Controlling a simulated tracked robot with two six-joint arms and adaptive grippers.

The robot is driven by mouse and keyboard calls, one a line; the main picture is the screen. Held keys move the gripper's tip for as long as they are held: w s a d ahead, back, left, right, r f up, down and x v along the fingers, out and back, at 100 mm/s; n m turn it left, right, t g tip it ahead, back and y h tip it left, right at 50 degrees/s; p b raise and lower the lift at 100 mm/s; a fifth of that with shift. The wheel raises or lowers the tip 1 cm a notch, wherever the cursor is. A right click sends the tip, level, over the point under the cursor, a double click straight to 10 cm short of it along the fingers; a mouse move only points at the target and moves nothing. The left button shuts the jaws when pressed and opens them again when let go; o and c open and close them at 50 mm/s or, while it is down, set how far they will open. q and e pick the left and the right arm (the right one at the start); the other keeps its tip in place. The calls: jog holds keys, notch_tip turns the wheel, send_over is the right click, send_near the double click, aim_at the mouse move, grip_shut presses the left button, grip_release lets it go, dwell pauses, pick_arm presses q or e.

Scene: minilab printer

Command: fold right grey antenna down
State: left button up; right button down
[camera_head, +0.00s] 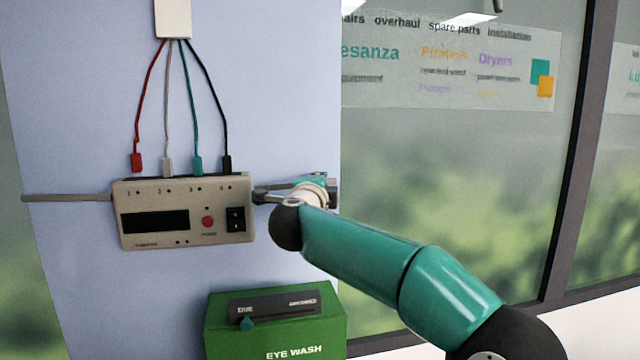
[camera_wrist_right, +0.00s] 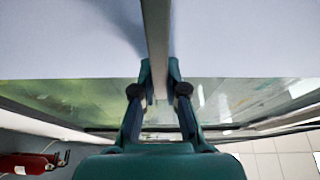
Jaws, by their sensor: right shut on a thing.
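A beige device (camera_head: 183,212) with a dark display, a red button and a black switch is on the pale blue panel. A grey antenna (camera_head: 65,197) sticks out level from its left side. My right gripper (camera_head: 262,194) is at the device's right side, its fingers pointing left. In the right wrist view the right grey antenna (camera_wrist_right: 157,35) runs down from the top edge between the fingertips of my right gripper (camera_wrist_right: 160,75), which is shut on it. In the head view the gripper mostly hides this antenna. My left gripper is not in view.
Red, white, green and black leads (camera_head: 167,100) run from the device's top to a white box (camera_head: 173,17). A green eye wash box (camera_head: 275,335) with a dark slider unit (camera_head: 273,306) on it stands below. A window lies to the right.

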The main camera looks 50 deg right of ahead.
jog(key=shift+f, duration=0.1)
jog(key=c, duration=1.2)
grip_release()
jog(key=shift+s, duration=0.15)
jog(key=v, duration=1.2)
